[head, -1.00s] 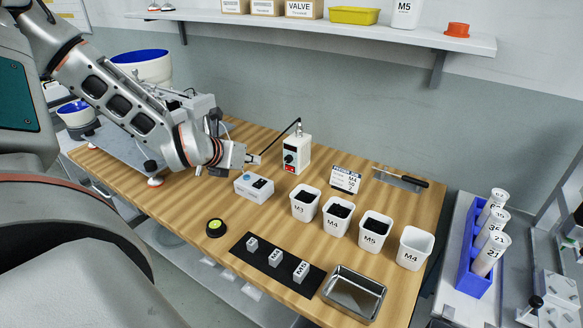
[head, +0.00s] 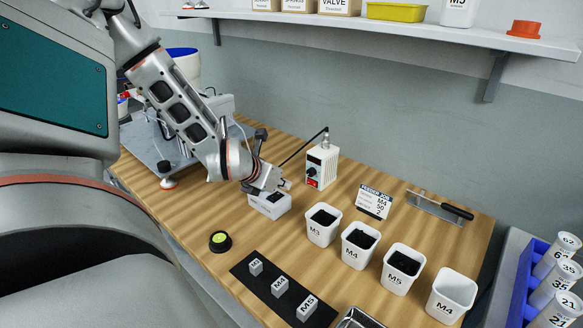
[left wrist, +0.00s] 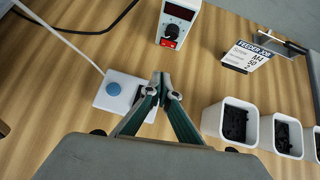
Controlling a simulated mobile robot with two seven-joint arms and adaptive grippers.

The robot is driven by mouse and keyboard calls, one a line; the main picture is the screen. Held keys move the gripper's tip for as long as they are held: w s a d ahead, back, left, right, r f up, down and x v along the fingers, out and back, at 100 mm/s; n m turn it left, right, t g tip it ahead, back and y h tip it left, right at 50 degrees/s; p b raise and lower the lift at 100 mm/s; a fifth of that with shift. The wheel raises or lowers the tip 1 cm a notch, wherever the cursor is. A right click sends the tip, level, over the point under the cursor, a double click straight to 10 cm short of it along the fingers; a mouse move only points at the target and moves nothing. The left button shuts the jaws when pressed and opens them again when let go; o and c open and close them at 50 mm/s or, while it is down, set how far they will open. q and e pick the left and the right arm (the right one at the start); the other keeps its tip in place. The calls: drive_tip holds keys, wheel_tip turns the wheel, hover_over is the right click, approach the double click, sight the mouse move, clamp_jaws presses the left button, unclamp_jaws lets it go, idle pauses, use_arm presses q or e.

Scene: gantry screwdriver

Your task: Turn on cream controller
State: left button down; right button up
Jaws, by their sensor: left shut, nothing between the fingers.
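The cream controller (head: 322,160) stands upright on the wooden bench, with a display, a dark knob and a red rocker switch (head: 312,184) low on its front. In the left wrist view the controller (left wrist: 179,20) is at the top, its red switch (left wrist: 169,43) facing me; I cannot tell the switch's position. My left gripper (head: 286,185) is shut and empty, in front of the controller and over a white box (head: 266,207). In the left wrist view its fingertips (left wrist: 161,82) meet below the red switch, apart from it. My right gripper is not in view.
The white box has a blue button (left wrist: 113,88) and is partly hidden by my gripper. Labelled bins (head: 324,228) stand to the right, with a job card (head: 375,202) behind. A black-and-green round button (head: 220,241) sits in front. A cable rises beside the controller.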

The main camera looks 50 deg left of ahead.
sight(312, 183)
use_arm(q)
drive_tip(key=b+x, duration=0.1)
drive_tip(key=x, duration=0.3)
drive_tip(key=b+x, duration=0.1)
drive_tip(key=x, duration=0.3)
drive_tip(key=shift+f, duration=0.55)
drive_tip(key=w, duration=0.3)
drive_tip(key=shift+w+a+r+b, duration=0.15)
drive_tip(key=shift+w+a+b, duration=0.1)
drive_tip(key=shift+a+b, duration=0.15)
drive_tip(key=shift+w+a, duration=0.1)
drive_tip(key=shift+w, duration=0.3)
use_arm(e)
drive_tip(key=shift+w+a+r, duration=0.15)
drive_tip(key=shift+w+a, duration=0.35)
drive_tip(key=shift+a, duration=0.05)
use_arm(q)
drive_tip(key=shift+r, duration=0.1)
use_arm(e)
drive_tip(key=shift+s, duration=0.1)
